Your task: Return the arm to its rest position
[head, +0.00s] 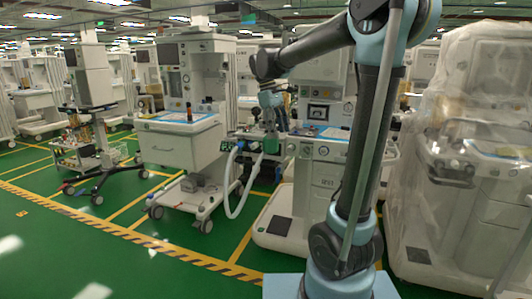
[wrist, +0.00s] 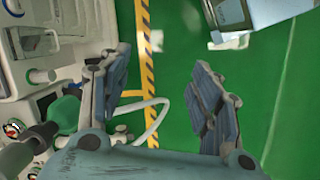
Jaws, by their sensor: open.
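My arm rises from its pale blue base in the head view, bends at the top and reaches left. Its forearm (head: 310,48) slopes to a wrist that points down in front of the anaesthesia carts. My gripper (wrist: 160,68) is open in the wrist view, with its two padded fingers wide apart. In the head view the fingers are too small and cluttered to make out. A green part (wrist: 64,112) of a cart lies close left of my gripper; I cannot tell whether they touch.
A white anaesthesia cart (head: 182,148) with a looped pale hose (head: 232,205) stands left of my wrist. Another cart (head: 325,180) stands behind my arm. A plastic-covered cart (head: 470,190) stands at the right. The green floor (head: 130,265) at front left is clear.

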